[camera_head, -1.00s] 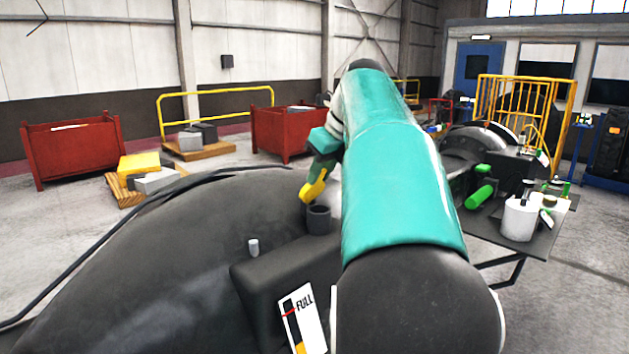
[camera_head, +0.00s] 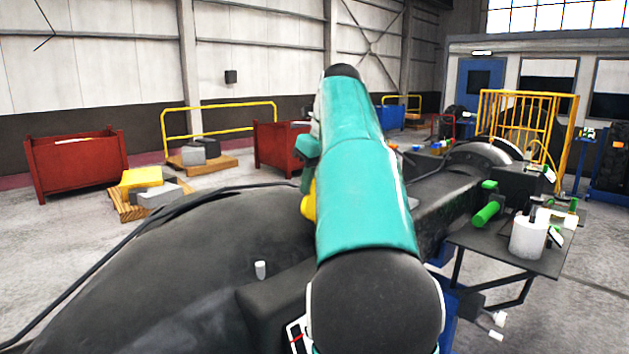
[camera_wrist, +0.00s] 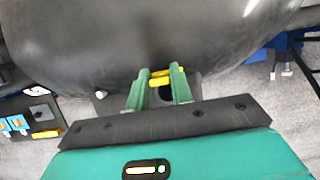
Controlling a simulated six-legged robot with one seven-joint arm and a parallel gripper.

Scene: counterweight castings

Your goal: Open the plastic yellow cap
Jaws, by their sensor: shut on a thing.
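The yellow cap (camera_head: 308,206) shows at the left edge of my teal arm in the head view, partly hidden by it. In the wrist view the cap (camera_wrist: 160,81) lies between the green fingers of my gripper (camera_wrist: 161,76), which is shut on it. A dark round opening (camera_wrist: 163,95) shows just below the cap there, between the fingers. The black filler neck is hidden behind my arm in the head view. I cannot tell whether the cap still touches the neck.
A large dark rounded casting (camera_head: 170,265) fills the lower left, with a small pale peg (camera_head: 260,270) on it. A side table (camera_head: 510,255) at right holds a white pot (camera_head: 528,238). A green cylinder (camera_head: 486,214) is left of the pot. Red bins (camera_head: 76,163) stand behind.

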